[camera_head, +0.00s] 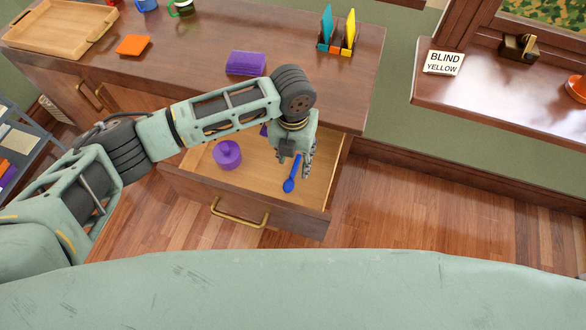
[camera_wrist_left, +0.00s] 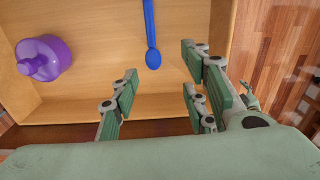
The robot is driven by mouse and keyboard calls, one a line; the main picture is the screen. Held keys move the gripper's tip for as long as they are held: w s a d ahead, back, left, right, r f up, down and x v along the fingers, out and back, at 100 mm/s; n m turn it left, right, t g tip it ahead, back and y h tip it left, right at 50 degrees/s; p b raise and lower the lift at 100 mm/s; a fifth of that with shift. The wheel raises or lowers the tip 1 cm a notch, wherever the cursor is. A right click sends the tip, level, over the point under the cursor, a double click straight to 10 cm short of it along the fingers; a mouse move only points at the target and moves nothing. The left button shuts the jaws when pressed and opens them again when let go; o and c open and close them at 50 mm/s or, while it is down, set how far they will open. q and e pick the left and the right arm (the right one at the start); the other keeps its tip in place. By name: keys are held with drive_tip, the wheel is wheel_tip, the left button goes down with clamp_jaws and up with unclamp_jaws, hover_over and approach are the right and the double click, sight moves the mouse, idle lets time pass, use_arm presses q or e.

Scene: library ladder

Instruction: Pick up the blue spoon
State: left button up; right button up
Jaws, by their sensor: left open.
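The blue spoon (camera_head: 291,176) lies in the open wooden drawer (camera_head: 262,203), near its right side, with its bowl toward the drawer front. In the left wrist view the blue spoon (camera_wrist_left: 152,47) lies ahead of the fingers, bowl end nearest. My left gripper (camera_head: 298,165) is above the drawer, over the spoon's handle end in the head view. In the left wrist view my left gripper (camera_wrist_left: 160,92) has its fingers apart with nothing between them. The far end of the spoon handle is cut off or hidden. My right gripper is in neither view.
A purple lidded pot (camera_head: 228,155) sits in the drawer, left of the spoon. The counter above holds a purple stack (camera_head: 246,63), an orange square (camera_head: 133,45), a wooden tray (camera_head: 60,30) and a rack with coloured pieces (camera_head: 337,38). Floor right of the drawer is clear.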

sight(291, 177)
use_arm(q)
drive_tip(key=f, duration=0.1)
drive_tip(key=f+b, duration=0.1)
drive_tip(key=w+f+b, duration=0.1)
drive_tip(key=shift+w+a+f, duration=0.1)
drive_tip(key=shift+a, duration=0.15)
drive_tip(key=shift+f+m, duration=0.15)
drive_tip(key=shift+m, duration=0.15)
drive_tip(key=shift+a+f, duration=0.1)
drive_tip(key=shift+f, duration=0.5)
drive_tip(key=f, duration=0.6)
drive_tip(key=shift+s+a+f, duration=0.15)
drive_tip(key=shift+s+f, duration=0.05)
drive_tip(key=c, duration=1)
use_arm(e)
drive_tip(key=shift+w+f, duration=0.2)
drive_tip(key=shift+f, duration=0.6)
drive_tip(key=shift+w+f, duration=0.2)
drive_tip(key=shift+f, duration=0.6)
use_arm(q)
drive_tip(key=shift+r, duration=0.1)
